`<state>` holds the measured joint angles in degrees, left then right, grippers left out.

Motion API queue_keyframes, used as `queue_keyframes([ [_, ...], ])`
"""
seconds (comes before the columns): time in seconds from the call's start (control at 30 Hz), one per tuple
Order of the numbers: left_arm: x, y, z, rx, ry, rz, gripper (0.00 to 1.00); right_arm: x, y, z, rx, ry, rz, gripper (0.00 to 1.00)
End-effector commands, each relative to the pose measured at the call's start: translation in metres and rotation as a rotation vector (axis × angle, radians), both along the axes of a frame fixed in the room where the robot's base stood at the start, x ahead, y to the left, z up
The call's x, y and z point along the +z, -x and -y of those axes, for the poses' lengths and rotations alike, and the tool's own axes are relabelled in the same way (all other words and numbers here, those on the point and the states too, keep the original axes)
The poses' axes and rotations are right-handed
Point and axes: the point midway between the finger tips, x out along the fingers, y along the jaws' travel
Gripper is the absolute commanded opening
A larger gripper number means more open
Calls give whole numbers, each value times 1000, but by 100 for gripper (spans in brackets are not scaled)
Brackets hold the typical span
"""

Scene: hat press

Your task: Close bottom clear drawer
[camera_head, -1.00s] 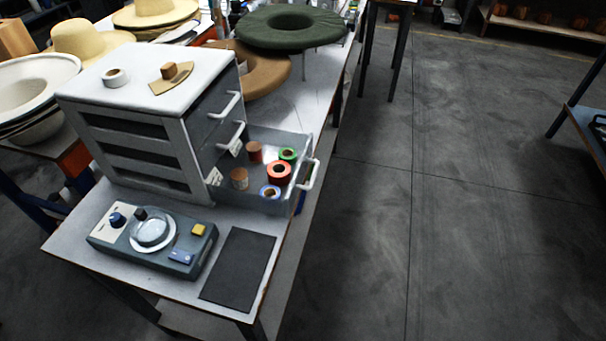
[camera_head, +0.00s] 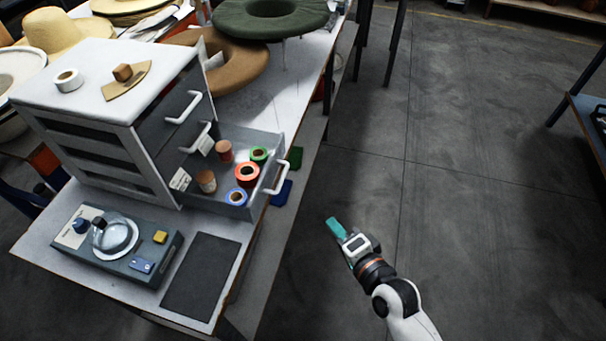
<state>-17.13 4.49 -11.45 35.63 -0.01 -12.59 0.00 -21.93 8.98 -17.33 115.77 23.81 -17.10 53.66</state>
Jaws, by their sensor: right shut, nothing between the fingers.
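A white and grey drawer cabinet (camera_head: 95,122) stands on the table. Its bottom clear drawer (camera_head: 232,203) is pulled out toward the right, with a white handle (camera_head: 276,178) on its front. In the drawer are several rolls and spools, among them a red roll (camera_head: 247,174), a green roll (camera_head: 259,155) and a blue roll (camera_head: 236,197). The two drawers above it are shut. My right gripper (camera_head: 335,228), with teal fingers, is shut and empty over the floor, to the right of and apart from the drawer handle. My left gripper is not in view.
A device with a round dial (camera_head: 108,243) and a dark mat (camera_head: 201,274) lie on the table in front of the cabinet. Hat forms, including a green ring (camera_head: 235,22), are behind it. A tape roll (camera_head: 68,80) sits on top.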

Motion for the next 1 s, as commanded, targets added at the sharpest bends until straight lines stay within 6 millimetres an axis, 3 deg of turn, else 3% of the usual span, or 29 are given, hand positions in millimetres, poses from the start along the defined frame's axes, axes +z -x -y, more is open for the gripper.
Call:
queue_keyframes([
  [0.03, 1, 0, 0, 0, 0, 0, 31, 20, 1, -3, 1, -47, 19, 0],
  [0.1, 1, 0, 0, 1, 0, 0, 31, 38, 2, -5, 2, -91, 34, 0],
  [0.2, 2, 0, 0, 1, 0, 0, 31, 48, -1, -8, 3, -118, 43, 0],
  [0.37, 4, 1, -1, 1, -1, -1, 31, 46, -19, -17, 2, -121, 45, 0],
  [0.73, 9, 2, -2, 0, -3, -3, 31, 34, -87, -52, 3, -116, 45, 0],
  [1.0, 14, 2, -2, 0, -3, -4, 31, 26, -96, -83, 2, -116, 42, 0],
])
